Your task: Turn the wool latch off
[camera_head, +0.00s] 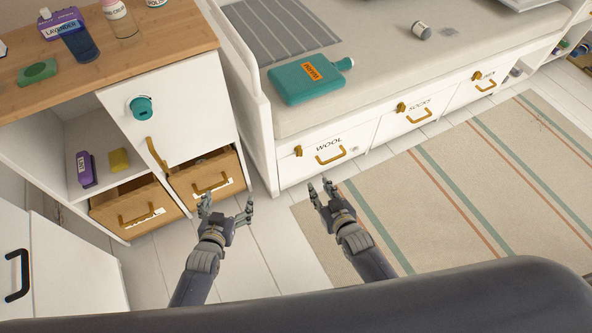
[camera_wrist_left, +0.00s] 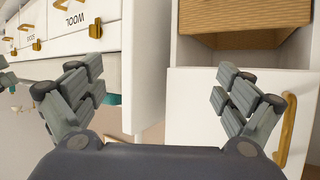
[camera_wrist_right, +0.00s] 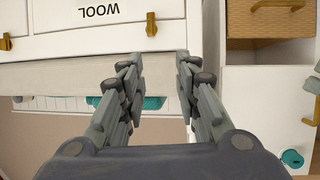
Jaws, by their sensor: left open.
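The white WOOL drawer (camera_head: 328,153) is in the front of the low daybed, the leftmost of the labelled drawers. Its brass latch (camera_head: 298,151) sits at the drawer's upper left. The latch also shows in the left wrist view (camera_wrist_left: 96,28) and in the right wrist view (camera_wrist_right: 151,24), beside the upside-down label. My right gripper (camera_head: 319,185) is open and empty, in front of and below the WOOL drawer, apart from the latch. My left gripper (camera_head: 227,203) is open and empty, further left, in front of the wicker drawers.
SOCKS drawer (camera_head: 415,115) and another latched drawer are to the right. A teal bottle (camera_head: 305,83) lies on the daybed above. At left stands a white cabinet door (camera_head: 180,100) with a teal knob and wicker drawers (camera_head: 208,179). A striped rug (camera_head: 480,190) covers the floor.

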